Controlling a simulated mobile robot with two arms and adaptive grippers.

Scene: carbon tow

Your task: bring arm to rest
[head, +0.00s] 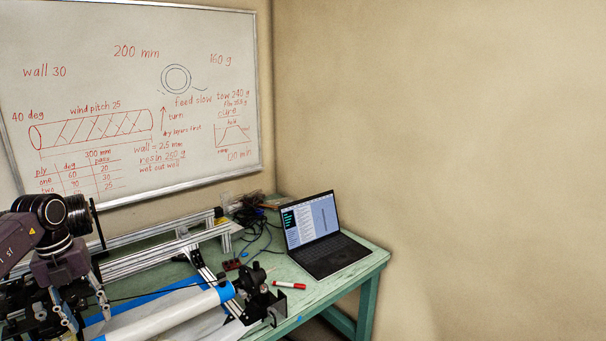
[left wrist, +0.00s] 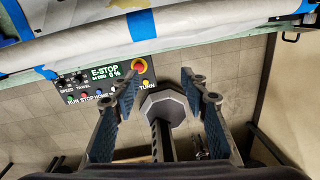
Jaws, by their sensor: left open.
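My left arm (head: 42,225) comes in from the left edge of the head view, over the near left part of the bench. My left gripper (head: 72,312) hangs down there, partly cut off by the lower edge. In the left wrist view the left gripper (left wrist: 160,88) is open, with its two fingers apart. A dark part with an octagonal end (left wrist: 165,108) shows between and beyond the fingers; I cannot tell whether they touch it. My right arm and gripper are not in view.
The green bench (head: 345,278) bears a white tube with blue tape (head: 165,318), aluminium rails (head: 150,250), a laptop (head: 325,240) and a red marker (head: 289,285). A control panel with an E-stop (left wrist: 139,65) is close to the left gripper. The wall area right of the bench is clear.

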